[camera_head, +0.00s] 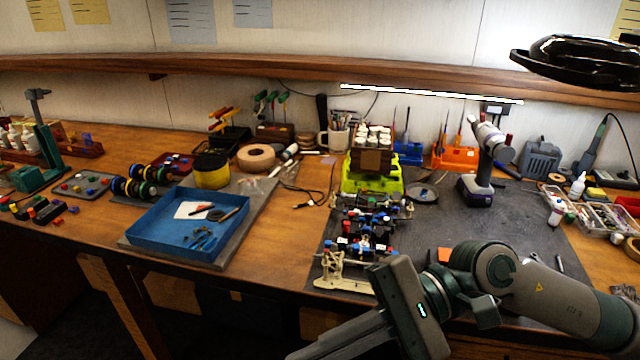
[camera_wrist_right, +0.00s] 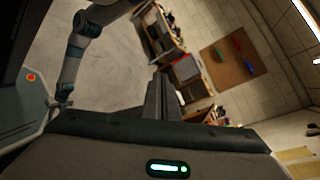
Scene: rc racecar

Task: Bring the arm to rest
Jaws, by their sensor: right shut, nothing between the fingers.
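My right arm (camera_head: 545,290) reaches in from the lower right in the head view, bent at the wrist over the front edge of the workbench. Its gripper (camera_head: 335,338) points toward the lower left, in front of the bench. In the right wrist view the two fingers of the right gripper (camera_wrist_right: 160,97) lie together, shut with nothing between them. A jointed arm link of mine (camera_wrist_right: 72,70) shows at the upper left of that view.
The wooden workbench (camera_head: 290,262) carries a partly built racecar (camera_head: 368,225) on a dark mat (camera_head: 470,225), close behind the right gripper. A blue tray (camera_head: 165,248) with small tools is at left. A cordless screwdriver (camera_head: 487,160) stands at right. Open floor (camera_wrist_right: 115,65) shows in the wrist view.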

